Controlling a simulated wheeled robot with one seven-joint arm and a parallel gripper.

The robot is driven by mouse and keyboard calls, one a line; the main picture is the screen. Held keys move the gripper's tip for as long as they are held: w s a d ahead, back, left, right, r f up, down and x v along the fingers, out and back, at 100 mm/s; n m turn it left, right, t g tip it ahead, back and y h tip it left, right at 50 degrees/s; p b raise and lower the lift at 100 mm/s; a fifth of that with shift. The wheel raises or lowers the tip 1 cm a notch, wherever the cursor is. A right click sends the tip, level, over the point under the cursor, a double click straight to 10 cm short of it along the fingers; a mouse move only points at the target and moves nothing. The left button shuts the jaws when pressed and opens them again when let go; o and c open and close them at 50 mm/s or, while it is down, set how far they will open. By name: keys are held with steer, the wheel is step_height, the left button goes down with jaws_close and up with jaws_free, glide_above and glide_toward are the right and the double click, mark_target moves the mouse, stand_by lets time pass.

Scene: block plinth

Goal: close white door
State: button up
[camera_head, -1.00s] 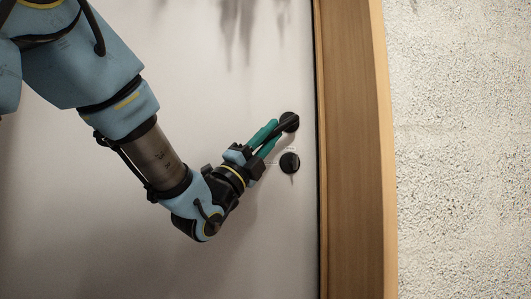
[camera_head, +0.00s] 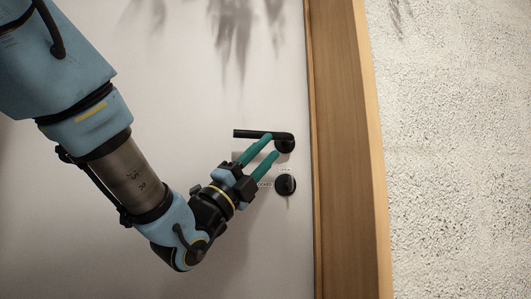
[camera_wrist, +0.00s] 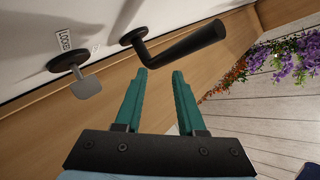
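The white door (camera_head: 100,215) fills the left of the head view, its right edge lying along the wooden frame with no clear gap showing. Its black lever handle (camera_head: 260,134) points left and lies level; it also shows in the wrist view (camera_wrist: 180,48). A black round lock with a thumb-turn (camera_head: 285,186) sits below the handle. My gripper (camera_head: 272,147) has two green fingers, apart and empty, with their tips just under the handle near its pivot. In the wrist view the fingers (camera_wrist: 160,75) stand below the handle with nothing between them. Whether they touch it I cannot tell.
A wooden door frame (camera_head: 345,150) runs down the right of the door, with a rough pale wall (camera_head: 460,150) beyond. The wrist view shows a "locked" label (camera_wrist: 64,38) by the thumb-turn, and purple and orange flowers (camera_wrist: 290,55) over a plank floor (camera_wrist: 260,110).

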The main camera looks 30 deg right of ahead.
steer(key=shift+o, duration=0.8)
steer(key=v, duration=1)
steer(key=shift+a+f, duration=0.25)
steer(key=shift+f, duration=0.05)
steer(key=shift+s, duration=0.1)
